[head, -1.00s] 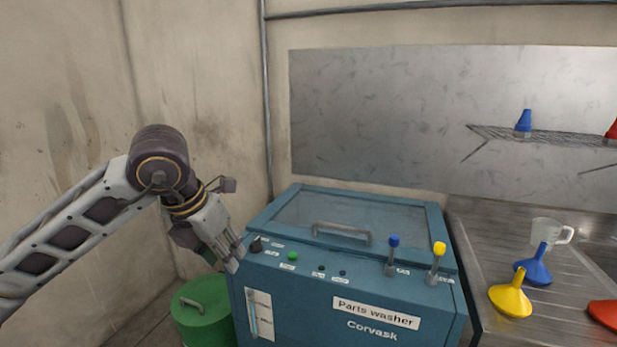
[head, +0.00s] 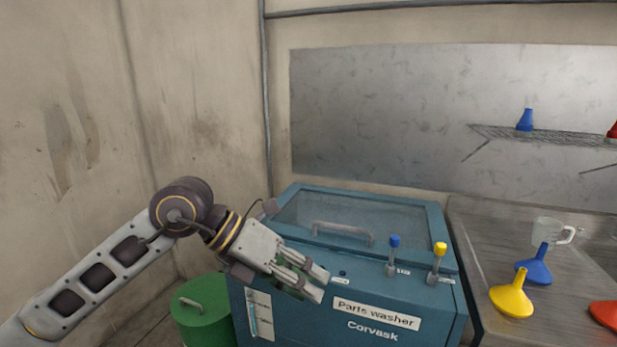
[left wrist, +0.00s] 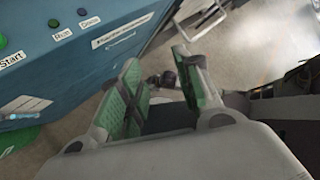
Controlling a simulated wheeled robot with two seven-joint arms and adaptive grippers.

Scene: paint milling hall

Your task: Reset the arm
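My left gripper (head: 318,283) is in front of the left part of the parts washer's front panel in the head view, angled down to the right. In the left wrist view its two green-padded fingers (left wrist: 165,85) stand apart with nothing between them. The teal parts washer (head: 375,290) has its lid closed, with a bar handle (head: 342,231) on it. A blue-topped lever (head: 393,255) and a yellow-topped lever (head: 437,262) stand upright on its panel. My gripper hides the knob and green button in the head view; a green button (left wrist: 54,23) shows in the left wrist view. My right gripper is not in view.
A green lidded drum (head: 205,320) stands left of the washer. The steel counter (head: 475,235) on the right holds a yellow funnel (head: 512,298), a blue funnel (head: 537,268) and a clear jug (head: 550,232). A wall shelf (head: 560,138) is above it.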

